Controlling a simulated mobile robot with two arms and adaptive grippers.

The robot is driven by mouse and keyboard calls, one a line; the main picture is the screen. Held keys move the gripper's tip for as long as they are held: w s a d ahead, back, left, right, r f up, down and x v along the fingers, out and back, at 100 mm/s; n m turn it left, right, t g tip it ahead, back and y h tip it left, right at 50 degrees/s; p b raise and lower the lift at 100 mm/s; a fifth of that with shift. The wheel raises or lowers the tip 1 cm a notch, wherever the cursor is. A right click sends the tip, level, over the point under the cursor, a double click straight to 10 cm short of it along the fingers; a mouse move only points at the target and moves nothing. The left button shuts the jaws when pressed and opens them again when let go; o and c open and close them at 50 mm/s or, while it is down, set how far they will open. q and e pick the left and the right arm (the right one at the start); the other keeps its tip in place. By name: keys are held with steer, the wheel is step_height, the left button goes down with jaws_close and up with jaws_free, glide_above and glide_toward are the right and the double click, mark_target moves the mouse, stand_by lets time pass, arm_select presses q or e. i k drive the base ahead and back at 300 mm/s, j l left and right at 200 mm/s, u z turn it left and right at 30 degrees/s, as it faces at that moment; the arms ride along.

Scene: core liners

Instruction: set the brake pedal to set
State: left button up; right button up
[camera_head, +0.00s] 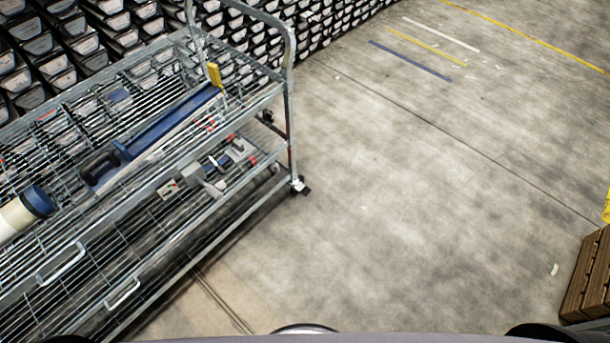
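A wire-shelf cart (290,120) stands on the left. At the foot of its near right post is a caster with a small dark pedal-like tab (304,191) pointing out to the right over the floor. It is too small to tell whether this brake pedal is up or pressed down. A second dark caster (266,117) shows farther back, partly hidden by the cart. Neither of my grippers is in view.
The cart's upper shelf carries a long blue tool (170,125) and a white tube with a blue cap (37,202). Grey and red parts (215,168) lie below. Bins (120,25) line the back. A brown stack (590,275) stands right. The middle floor is clear.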

mark_target(301, 188)
steer(key=i+l+u, duration=0.4)
steer(key=i+l, duration=0.75)
